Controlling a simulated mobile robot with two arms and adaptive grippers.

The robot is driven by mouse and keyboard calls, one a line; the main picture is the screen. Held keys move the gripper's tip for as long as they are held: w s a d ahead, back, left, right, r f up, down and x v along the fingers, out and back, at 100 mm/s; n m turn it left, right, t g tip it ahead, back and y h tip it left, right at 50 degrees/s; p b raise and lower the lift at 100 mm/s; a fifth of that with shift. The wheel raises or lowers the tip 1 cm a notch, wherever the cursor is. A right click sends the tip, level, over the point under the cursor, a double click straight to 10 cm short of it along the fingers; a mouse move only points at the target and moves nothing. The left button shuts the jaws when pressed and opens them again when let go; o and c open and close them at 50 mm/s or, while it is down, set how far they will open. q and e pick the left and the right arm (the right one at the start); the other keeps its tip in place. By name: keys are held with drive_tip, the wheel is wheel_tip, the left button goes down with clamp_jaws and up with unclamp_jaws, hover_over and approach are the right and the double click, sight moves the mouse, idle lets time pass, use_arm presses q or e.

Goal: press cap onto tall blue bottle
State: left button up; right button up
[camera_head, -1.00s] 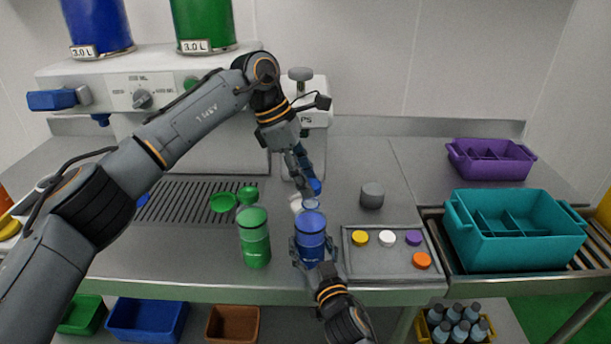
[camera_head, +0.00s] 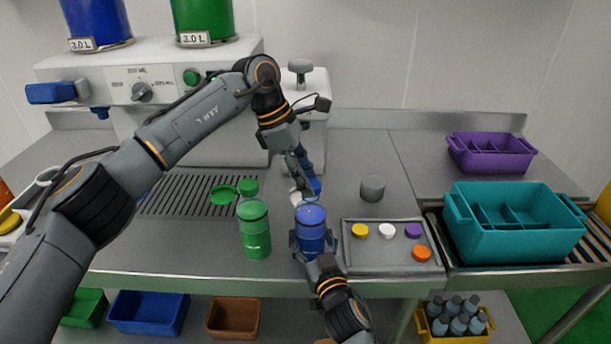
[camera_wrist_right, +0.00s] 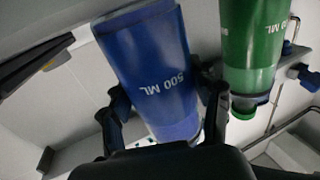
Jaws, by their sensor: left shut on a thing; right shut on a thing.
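The tall blue bottle (camera_head: 311,237) stands upright at the counter's front. In the right wrist view it shows large and marked 500 ML (camera_wrist_right: 155,70). My right gripper (camera_head: 313,252) is shut around its lower body from the front. My left gripper (camera_head: 302,188) reaches down from above and behind and is shut just behind the bottle's top. A small white cap-like thing (camera_head: 296,199) shows at its fingertips, partly hidden. I cannot tell whether it touches the bottle. A blue piece (camera_head: 315,186) shows beside the left fingers.
A green bottle (camera_head: 254,234) stands close left of the blue one. A grey tray (camera_head: 390,258) with coloured discs lies right. Green lids (camera_head: 222,195) lie behind the green bottle. A grey cylinder (camera_head: 372,188) stands behind the tray. A teal crate (camera_head: 515,245) is far right.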

use_arm(q)
drive_tip(key=shift+f, duration=0.55)
drive_tip(key=o, duration=0.8)
drive_tip(key=v, duration=1.2)
use_arm(e)
drive_tip(key=o, duration=1.8)
drive_tip(key=shift+c, duration=0.2)
